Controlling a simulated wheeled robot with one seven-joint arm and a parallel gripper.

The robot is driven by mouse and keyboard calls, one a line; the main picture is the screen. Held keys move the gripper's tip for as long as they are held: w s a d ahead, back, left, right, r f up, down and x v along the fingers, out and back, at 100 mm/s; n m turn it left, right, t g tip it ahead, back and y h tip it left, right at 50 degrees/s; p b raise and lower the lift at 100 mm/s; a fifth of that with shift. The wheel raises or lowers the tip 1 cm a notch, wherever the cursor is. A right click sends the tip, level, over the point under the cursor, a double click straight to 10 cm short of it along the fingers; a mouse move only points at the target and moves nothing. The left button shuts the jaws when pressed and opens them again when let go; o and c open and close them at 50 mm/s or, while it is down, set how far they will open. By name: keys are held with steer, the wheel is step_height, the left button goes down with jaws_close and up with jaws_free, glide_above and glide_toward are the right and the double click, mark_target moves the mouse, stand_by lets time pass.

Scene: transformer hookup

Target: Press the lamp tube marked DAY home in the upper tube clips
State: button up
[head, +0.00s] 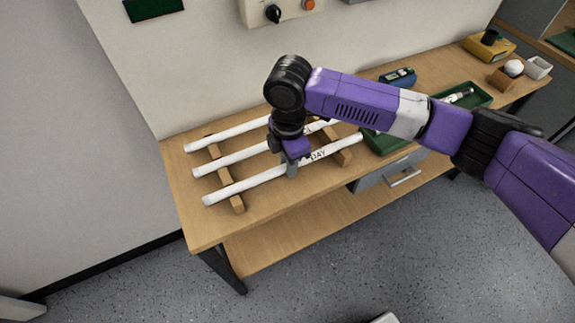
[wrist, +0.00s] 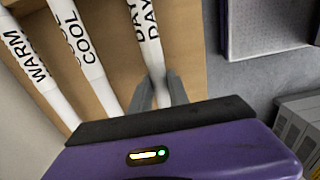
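The lamp tube marked DAY (head: 250,187) is white and lies frontmost of three tubes across a wooden rack on the bench. Its black DAY lettering also shows in the wrist view (wrist: 145,22). My gripper (head: 291,166) points down at the middle of this tube, just left of the lettering in the head view. In the wrist view my two grey fingers (wrist: 160,90) stand on either side of the tube, close to it. Whether they press on it or leave a small gap, I cannot tell. I cannot make out the upper tube clips in either view.
Tubes marked COOL (wrist: 84,50) and WARM (wrist: 38,75) lie alongside on the rack (head: 238,204). A green tray (head: 384,145) and blue device (head: 398,78) stand right on the bench. A control box (head: 285,8) is on the wall. The bench's front left is clear.

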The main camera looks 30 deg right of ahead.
jaws_close()
steer(key=shift+r, duration=0.15)
step_height(320, 180, up, 6)
steer(key=p, duration=0.5)
steer(key=shift+p, duration=0.4)
steer(key=shift+f, duration=0.2)
